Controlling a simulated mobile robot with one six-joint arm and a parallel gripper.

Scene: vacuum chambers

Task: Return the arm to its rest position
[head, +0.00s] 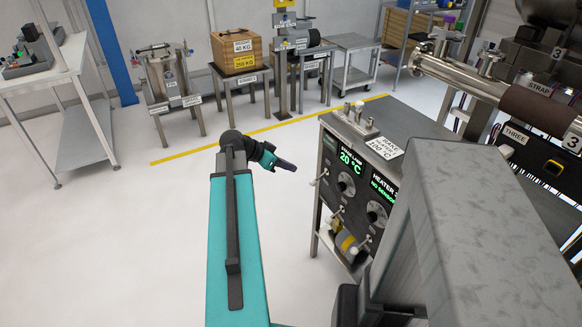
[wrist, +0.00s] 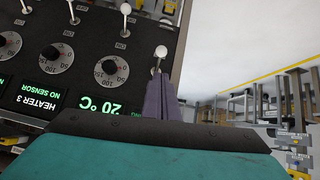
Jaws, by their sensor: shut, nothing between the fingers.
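My arm is teal with a dark joint and reaches forward from the bottom of the head view. My gripper (head: 286,165) is at its far end, pointing right toward the heater control cabinet, above the white floor. Its purple-grey fingers are together and hold nothing. In the wrist view the shut fingers (wrist: 160,100) show in front of the cabinet's panel, overlapping the area just below a white-knobbed lever (wrist: 161,53). I cannot tell from this view whether they touch it; in the head view there is a gap between gripper and cabinet.
The heater cabinet (head: 348,160) with knobs and green displays stands to the right. A steel chamber pipe (head: 455,75) is at the upper right. Stands with a wooden crate (head: 237,52) are at the back. A white table (head: 40,80) is at the left. The floor left of my arm is clear.

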